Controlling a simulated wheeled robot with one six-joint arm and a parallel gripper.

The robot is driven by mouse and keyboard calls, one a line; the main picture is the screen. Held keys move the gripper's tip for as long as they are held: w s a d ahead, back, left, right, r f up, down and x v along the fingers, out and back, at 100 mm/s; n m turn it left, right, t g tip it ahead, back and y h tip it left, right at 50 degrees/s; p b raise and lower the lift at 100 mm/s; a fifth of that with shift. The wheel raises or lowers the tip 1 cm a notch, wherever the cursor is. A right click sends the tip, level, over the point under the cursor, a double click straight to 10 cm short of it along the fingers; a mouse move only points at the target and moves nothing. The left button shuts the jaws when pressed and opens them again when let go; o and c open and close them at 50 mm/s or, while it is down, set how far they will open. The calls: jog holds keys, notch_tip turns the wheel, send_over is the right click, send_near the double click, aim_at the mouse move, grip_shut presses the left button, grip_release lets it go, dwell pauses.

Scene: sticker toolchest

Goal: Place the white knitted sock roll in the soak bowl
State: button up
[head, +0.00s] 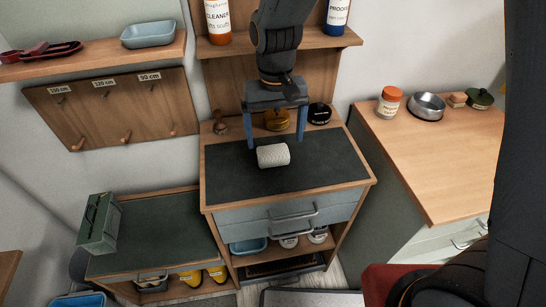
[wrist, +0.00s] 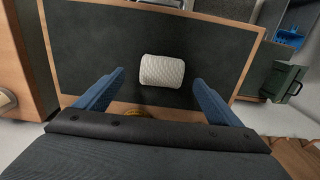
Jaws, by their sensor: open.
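The white knitted sock roll (head: 273,155) lies on the dark mat on top of the middle chest (head: 330,165). In the wrist view the sock roll (wrist: 162,71) lies ahead of my fingertips, roughly centred between them. My gripper (head: 277,143) is open above the chest top, its blue fingers apart and empty. It also shows in the wrist view (wrist: 157,76), with a finger on each side. A metal bowl (head: 427,106) stands on the right wooden counter; I cannot tell whether it is the soak bowl.
Tins and a brush stand at the back of the chest top, including a black tin (head: 319,113) near my gripper. The right counter (head: 440,160) holds an orange-lidded jar (head: 389,102) and a green pot (head: 480,98). Its front is clear. A green box (head: 99,222) stands at lower left.

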aim_at(273, 149)
jog(key=shift+w+a+f+p, duration=0.15)
jog(key=shift+f+p, duration=0.3)
jog(key=shift+f, duration=1.4)
jog(key=shift+w+a+f+p, duration=0.15)
jog(key=shift+f+p, duration=0.25)
jog(key=shift+f, duration=1.4)
jog(key=shift+s, duration=0.1)
jog(key=shift+c, duration=0.2)
jog(key=c, duration=1.2)
jog(key=shift+r, duration=0.1)
jog(key=shift+r+b, duration=0.8)
jog(key=shift+r, duration=4.15)
